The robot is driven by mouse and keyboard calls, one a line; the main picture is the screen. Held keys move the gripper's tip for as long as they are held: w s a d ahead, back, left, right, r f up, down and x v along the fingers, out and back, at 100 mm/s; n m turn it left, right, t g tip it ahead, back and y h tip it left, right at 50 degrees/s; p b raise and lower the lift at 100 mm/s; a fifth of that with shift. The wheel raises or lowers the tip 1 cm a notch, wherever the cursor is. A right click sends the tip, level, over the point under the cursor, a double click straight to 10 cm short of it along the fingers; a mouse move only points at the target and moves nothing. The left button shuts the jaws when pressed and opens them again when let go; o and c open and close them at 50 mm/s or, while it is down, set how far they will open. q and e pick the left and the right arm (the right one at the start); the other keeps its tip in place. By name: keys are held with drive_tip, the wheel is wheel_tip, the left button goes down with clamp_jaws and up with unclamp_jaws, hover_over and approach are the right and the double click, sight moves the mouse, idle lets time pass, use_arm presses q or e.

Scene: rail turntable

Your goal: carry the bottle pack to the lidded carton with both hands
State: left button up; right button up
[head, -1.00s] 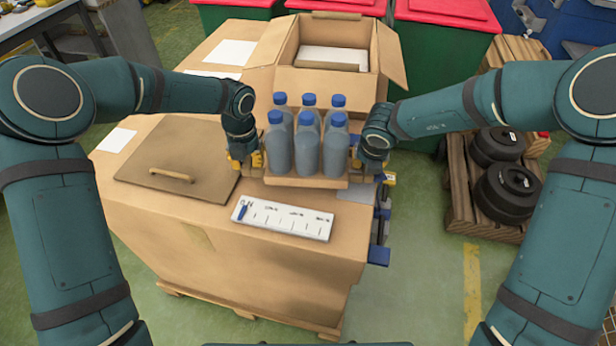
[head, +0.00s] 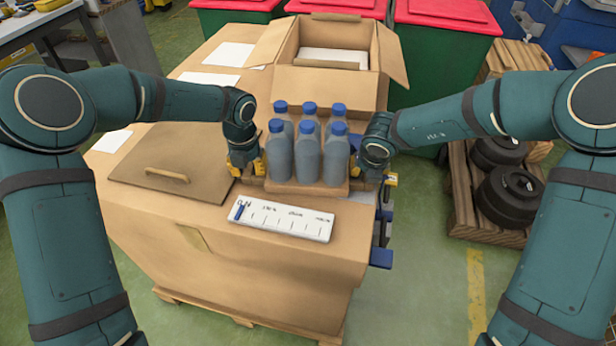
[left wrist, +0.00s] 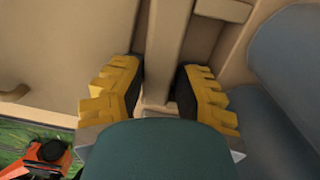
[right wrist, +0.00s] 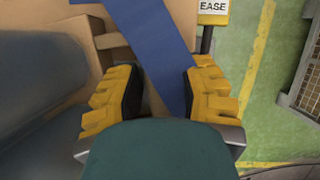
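The bottle pack is several grey bottles with blue caps, upright in a low tan tray (head: 307,188). It is over the near right part of a big brown carton top (head: 225,215); I cannot tell whether it touches. My left gripper (head: 246,165) is at the tray's left end, its fingers (left wrist: 160,92) closed about a tan bar. A flat brown lid with a handle (head: 168,190) lies left of the pack. Behind stands a carton with spread flaps (head: 335,88).
A white marked strip (head: 283,218) lies in front of the pack. Blue parts (head: 381,257) stick out from the big carton's right side. Red-lidded green bins (head: 447,50) stand behind. A pallet with black discs (head: 513,195) is on the right. Green floor is free at front right.

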use_arm(q)
drive_tip(key=shift+s+a+f, duration=0.1)
drive_tip(key=shift+a+f, duration=0.15)
drive_tip(key=shift+f, duration=0.05)
wheel_tip(320, 180, up, 8)
drive_tip(key=shift+d+r, duration=0.15)
drive_tip(key=shift+r, duration=0.05)
use_arm(e)
drive_tip(key=shift+a, duration=0.1)
drive_tip(key=v, duration=1.2)
use_arm(q)
drive_tip(key=shift+r, duration=0.15)
use_arm(e)
drive_tip(key=shift+w+r, duration=0.1)
